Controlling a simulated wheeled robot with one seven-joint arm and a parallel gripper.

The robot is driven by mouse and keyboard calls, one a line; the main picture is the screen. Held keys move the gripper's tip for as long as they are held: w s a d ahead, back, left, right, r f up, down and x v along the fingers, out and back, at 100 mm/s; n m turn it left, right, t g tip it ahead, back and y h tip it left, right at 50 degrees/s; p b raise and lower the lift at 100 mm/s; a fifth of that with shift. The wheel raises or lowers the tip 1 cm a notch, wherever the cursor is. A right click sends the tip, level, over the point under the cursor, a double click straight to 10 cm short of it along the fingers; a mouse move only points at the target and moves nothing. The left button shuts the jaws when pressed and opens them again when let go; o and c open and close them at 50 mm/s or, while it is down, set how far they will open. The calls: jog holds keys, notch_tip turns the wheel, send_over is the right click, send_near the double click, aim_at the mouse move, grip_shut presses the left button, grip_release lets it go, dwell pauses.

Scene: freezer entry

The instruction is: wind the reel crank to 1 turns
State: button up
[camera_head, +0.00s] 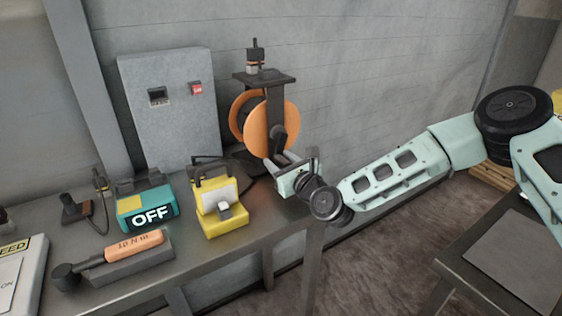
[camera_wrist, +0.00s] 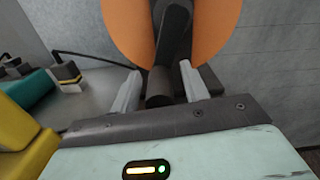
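The reel (camera_head: 268,128) has orange discs on a dark stand at the back right of the bench. Its dark crank (camera_head: 279,143) is on the near face; in the wrist view the crank arm (camera_wrist: 174,40) runs down over the orange disc (camera_wrist: 215,30) to a dark cylindrical handle (camera_wrist: 159,88). My gripper (camera_head: 286,160) is at the reel's lower front. In the wrist view my gripper (camera_wrist: 160,85) has its two pale fingers spread, one on each side of the handle. Gaps show between the fingers and the handle, so it is open around it.
A yellow device (camera_head: 220,208), a teal box reading OFF (camera_head: 147,206) and an orange-handled tool (camera_head: 134,245) stand left on the bench (camera_head: 200,262). A grey wall panel (camera_head: 170,125) is behind. A dark table (camera_head: 510,255) stands at right, with open floor between.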

grip_shut()
jog(key=shift+s+a, duration=0.1)
